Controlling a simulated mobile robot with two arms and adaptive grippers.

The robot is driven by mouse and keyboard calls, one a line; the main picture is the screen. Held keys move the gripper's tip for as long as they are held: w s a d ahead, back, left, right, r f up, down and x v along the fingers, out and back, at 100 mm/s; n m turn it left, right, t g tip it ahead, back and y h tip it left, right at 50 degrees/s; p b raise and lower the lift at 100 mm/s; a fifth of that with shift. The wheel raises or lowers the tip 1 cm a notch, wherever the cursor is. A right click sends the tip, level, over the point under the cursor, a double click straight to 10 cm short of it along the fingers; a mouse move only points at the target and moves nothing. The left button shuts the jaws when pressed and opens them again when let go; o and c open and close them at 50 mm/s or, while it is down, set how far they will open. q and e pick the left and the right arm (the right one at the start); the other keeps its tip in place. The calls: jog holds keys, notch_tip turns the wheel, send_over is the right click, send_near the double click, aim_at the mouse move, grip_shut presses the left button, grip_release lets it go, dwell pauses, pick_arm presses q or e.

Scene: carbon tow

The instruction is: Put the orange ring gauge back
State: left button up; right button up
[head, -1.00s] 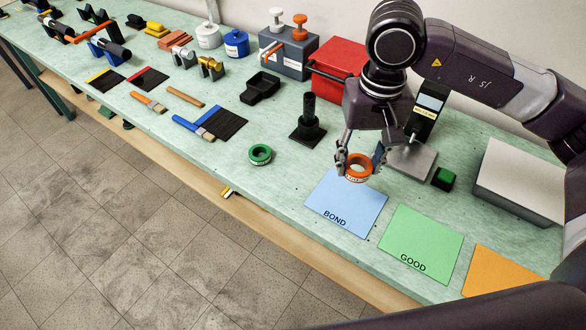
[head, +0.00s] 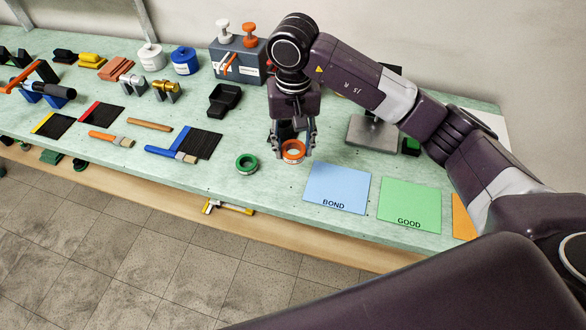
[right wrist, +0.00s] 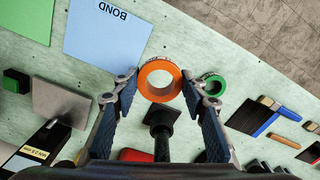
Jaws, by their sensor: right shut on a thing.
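The orange ring gauge (head: 293,158) is between the fingertips of my right gripper (head: 293,143), which is shut on it. In the right wrist view the orange ring (right wrist: 160,97) shows its open bore, with a finger of my right gripper (right wrist: 159,84) on each side. I cannot tell how far it is above the bench. A green ring gauge (head: 246,170) lies just left of it; it also shows in the right wrist view (right wrist: 222,86). A black post (right wrist: 160,126) on a square base stands behind the orange ring; my gripper hides it in the head view. My left gripper is not in view.
The blue BOND mat (head: 336,187) and green GOOD mat (head: 409,205) lie to the right. Brushes (head: 112,139), a black tray (head: 224,100) and a grey box with knobs (head: 238,66) are to the left. The bench's front edge (head: 250,204) is near.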

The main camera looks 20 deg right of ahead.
jog(key=p, duration=0.1)
send_over(293, 180)
notch_tip(293, 180, down, 5)
jog(key=shift+s+f, duration=0.1)
jog(key=shift+f, duration=0.05)
notch_tip(293, 180, down, 5)
jog(key=shift+r+p, duration=0.1)
jog(key=shift+p, duration=0.55)
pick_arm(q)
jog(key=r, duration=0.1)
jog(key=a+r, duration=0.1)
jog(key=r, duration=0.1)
pick_arm(e)
jog(key=shift+f, duration=0.2)
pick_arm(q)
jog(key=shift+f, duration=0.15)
pick_arm(e)
jog(key=shift+f, duration=0.2)
jog(key=o, duration=1.2)
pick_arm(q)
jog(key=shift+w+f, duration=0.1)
pick_arm(e)
jog(key=shift+r, duration=0.15)
